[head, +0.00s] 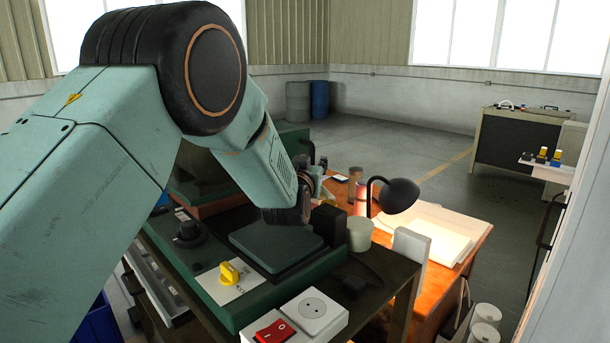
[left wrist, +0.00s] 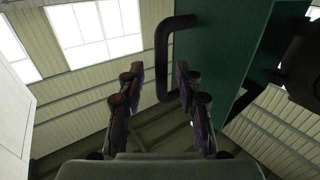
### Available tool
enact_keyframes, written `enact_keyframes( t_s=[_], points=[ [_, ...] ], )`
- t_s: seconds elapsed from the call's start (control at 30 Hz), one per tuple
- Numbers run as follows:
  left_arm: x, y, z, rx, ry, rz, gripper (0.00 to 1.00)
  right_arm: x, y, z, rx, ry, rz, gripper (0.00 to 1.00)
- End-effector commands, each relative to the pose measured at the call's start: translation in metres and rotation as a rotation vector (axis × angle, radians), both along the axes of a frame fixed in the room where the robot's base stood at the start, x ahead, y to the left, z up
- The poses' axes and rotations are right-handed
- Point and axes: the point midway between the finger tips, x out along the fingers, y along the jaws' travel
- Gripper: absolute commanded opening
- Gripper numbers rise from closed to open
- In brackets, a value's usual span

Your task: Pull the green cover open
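The green cover (head: 292,129) stands at the back of the bench machine in the head view, mostly hidden behind my left arm. In the left wrist view the green cover (left wrist: 222,50) fills the upper right. Its black bar handle (left wrist: 162,65) sticks out from it and bends down. My left gripper (left wrist: 159,75) is open, with one finger on each side of the handle. The handle lies between the fingers, nearer the right one, and I see no clear grip on it. In the head view my left gripper (head: 316,178) is small and partly hidden by the wrist. My right gripper is not in view.
An orange desk (head: 467,246) with a black lamp (head: 398,195) and papers stands right of the machine. A yellow knob (head: 229,273), a red switch (head: 274,331) and a socket (head: 313,310) are at the front.

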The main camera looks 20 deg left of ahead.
Motion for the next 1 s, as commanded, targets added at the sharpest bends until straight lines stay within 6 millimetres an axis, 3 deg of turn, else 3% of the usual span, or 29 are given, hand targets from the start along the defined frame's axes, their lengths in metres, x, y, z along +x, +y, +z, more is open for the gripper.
enact_keyframes(
  t_s=[0.5, 0.7, 1.0],
  points=[
    [-0.077, -0.010, 0.000, 0.002, 0.002, -0.002, 0.35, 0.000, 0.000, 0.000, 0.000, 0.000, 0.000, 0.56],
    [-0.091, -0.012, 0.000, 0.000, 0.001, -0.001, 0.35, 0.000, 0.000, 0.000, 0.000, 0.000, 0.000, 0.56],
    [-0.093, -0.012, 0.000, 0.000, 0.000, -0.001, 0.35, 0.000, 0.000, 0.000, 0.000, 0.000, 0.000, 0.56]
  ],
)
